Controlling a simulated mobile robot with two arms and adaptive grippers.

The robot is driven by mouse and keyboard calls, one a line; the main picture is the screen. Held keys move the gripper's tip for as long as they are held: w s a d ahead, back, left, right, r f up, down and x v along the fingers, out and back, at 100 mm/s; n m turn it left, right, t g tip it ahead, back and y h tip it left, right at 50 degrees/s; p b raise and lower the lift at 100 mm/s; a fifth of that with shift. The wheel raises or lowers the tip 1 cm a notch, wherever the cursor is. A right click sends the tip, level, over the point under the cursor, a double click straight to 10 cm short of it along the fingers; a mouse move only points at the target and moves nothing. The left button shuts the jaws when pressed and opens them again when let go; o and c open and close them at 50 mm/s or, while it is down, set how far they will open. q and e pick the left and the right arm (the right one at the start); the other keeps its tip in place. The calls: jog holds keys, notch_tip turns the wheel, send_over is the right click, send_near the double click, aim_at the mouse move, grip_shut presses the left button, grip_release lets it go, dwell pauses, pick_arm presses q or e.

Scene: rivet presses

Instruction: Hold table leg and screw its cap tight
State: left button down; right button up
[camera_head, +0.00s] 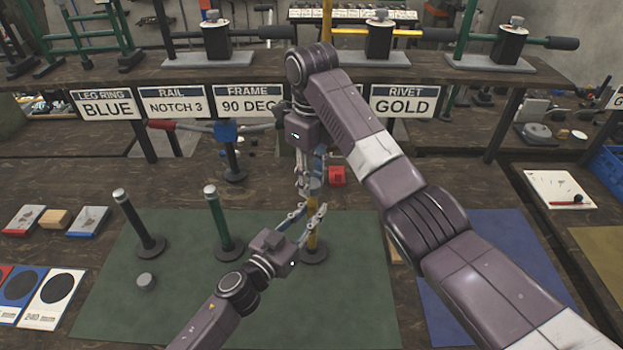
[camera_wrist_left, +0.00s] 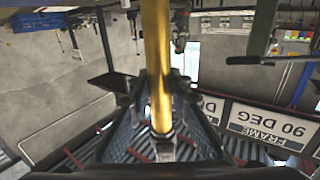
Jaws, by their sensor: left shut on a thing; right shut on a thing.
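A yellow-gold table leg (camera_head: 313,240) stands upright on its round dark base on the green mat. My left gripper (camera_head: 312,214) is shut around the leg's shaft. The left wrist view also shows the gold leg (camera_wrist_left: 157,60) between the fingers of the left gripper (camera_wrist_left: 160,105). My right gripper (camera_head: 309,183) points down from above and is shut at the leg's top, on what looks like a grey cap (camera_head: 316,180). The fingers partly hide this cap, so I cannot tell how tightly it sits.
A black leg (camera_head: 140,225) and a green leg (camera_head: 218,225) stand on the green mat (camera_head: 300,325), left of my grippers. A loose grey cap (camera_head: 146,282) lies near them. A red block (camera_head: 337,176) sits behind. A shelf with rivet presses and signs crosses the back.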

jog(key=o, duration=0.7)
jog(key=shift+o, duration=0.2)
jog(key=shift+r, duration=2.25)
jog(key=shift+c, duration=0.4)
